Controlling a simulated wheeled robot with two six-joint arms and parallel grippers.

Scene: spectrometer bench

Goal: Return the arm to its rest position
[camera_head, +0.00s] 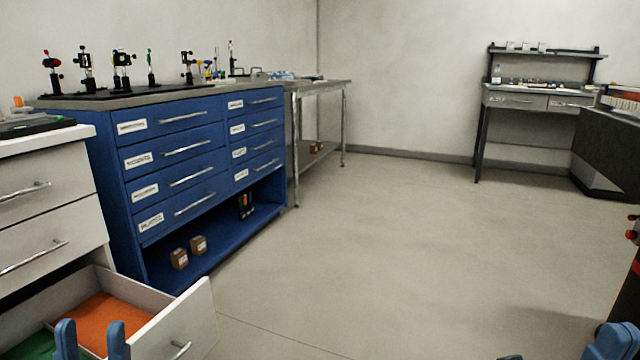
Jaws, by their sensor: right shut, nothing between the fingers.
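My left gripper (91,340) shows at the bottom left, its two blue fingers pointing up with a clear gap and nothing between them. It appears in front of the open drawer (190,325) of the white cabinet. My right gripper (612,342) shows only partly at the bottom right corner, a blue piece cut off by the picture edge. It is shut and empty, over the floor side of the view. Most of both arms is out of view.
The open drawer holds an orange sheet (115,318) and a green one (35,346). A blue drawer cabinet (130,190) carries optical mounts, with small brown boxes (179,259) on its lower shelf. A desk (520,100) stands far right. The middle floor (400,250) is clear.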

